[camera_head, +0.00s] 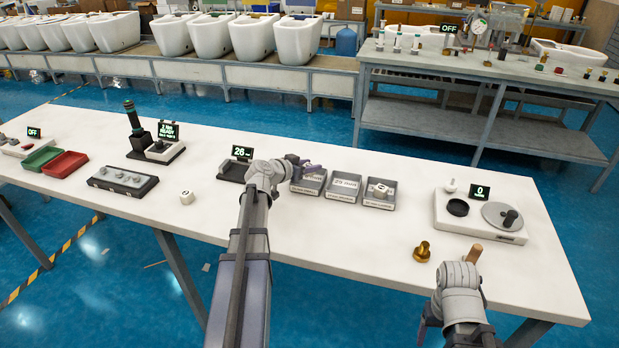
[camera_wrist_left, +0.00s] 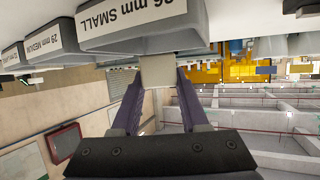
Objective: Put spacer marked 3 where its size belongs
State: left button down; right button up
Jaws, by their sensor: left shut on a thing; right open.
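My left gripper (camera_head: 306,166) is over the left grey bin (camera_head: 308,184), at the back of the bin row. In the left wrist view it is shut on a pale spacer (camera_wrist_left: 158,73); no number on it is readable there. That view shows the bin labelled 26 mm SMALL (camera_wrist_left: 135,22) close by and the 29 MEDIUM bin (camera_wrist_left: 52,40) beside it. The middle bin (camera_head: 343,187) looks empty. The right bin (camera_head: 379,203) holds a white spacer (camera_head: 381,190). Another white spacer (camera_head: 187,197) stands on the table. My right gripper (camera_head: 455,325) is low at the front, its fingers mostly hidden.
A gauge with a display reading 26 (camera_head: 242,152) stands left of the bins. A scale (camera_head: 475,222) reading 0 is at the right, with a brass piece (camera_head: 422,251) in front. Red (camera_head: 65,164) and green trays lie far left. The table's front middle is clear.

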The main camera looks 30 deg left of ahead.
pick_arm(q)
jog(key=shift+f+b, duration=1.4)
jog(key=shift+f, duration=0.3)
jog(key=shift+f, duration=0.15)
jog(key=c, duration=0.7)
grip_release()
jog(key=shift+r, duration=0.35)
jog(key=p+v, duration=0.4)
jog(key=v, duration=0.8)
jog(key=shift+f+p, duration=0.1)
jog(key=shift+p, duration=0.25)
